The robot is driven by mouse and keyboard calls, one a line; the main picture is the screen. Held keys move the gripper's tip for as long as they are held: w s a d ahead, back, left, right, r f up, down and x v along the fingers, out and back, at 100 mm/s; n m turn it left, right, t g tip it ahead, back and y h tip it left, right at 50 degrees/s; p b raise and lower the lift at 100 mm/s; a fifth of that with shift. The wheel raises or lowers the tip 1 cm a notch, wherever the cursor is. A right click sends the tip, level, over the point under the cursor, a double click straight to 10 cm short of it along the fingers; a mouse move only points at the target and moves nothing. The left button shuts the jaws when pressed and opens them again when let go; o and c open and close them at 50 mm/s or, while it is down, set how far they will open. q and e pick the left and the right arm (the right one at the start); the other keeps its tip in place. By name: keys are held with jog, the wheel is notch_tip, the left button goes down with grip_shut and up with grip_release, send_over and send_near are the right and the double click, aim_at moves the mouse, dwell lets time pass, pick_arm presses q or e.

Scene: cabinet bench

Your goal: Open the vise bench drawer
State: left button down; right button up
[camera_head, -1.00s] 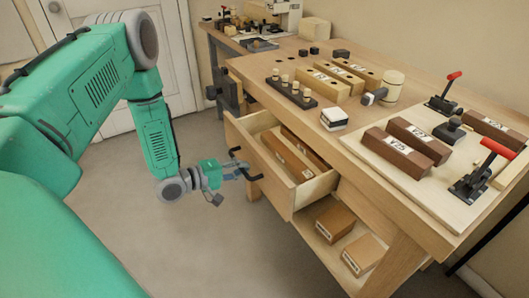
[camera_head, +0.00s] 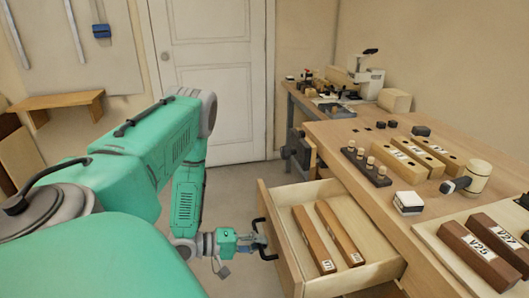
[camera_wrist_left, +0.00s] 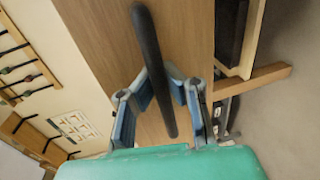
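The bench drawer (camera_head: 280,247) stands well out from the workbench, with two labelled brown blocks (camera_head: 339,233) lying inside. Its black handle (camera_head: 262,236) is on the front panel. In the left wrist view the handle (camera_wrist_left: 155,70) crosses between the fingers of my left gripper (camera_wrist_left: 162,90). The fingers are spread, with a gap visible on each side of the bar, and their tips bend inward near the wooden front. In the head view my left gripper (camera_head: 258,242) is at the handle. My right gripper is not in view.
The bench top (camera_head: 340,135) holds a peg rack (camera_head: 367,167), wooden blocks (camera_head: 415,158), a mallet (camera_head: 470,182) and a board with labelled blocks (camera_head: 483,252). A dark vise (camera_head: 298,150) sits at the bench's far end. Floor is clear near the door (camera_head: 215,75).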

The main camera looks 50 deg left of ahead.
pick_arm(q)
jog(key=shift+w+a, duration=0.1)
jog(key=shift+a, duration=0.1)
jog(key=c, duration=1.6)
grip_release()
jog(key=shift+o, duration=0.2)
jog(key=shift+a+f, duration=0.1)
jog(key=shift+s, duration=0.3)
jog(key=v, duration=1.1)
jog(key=shift+a, duration=0.25)
jog(key=shift+s, duration=0.15)
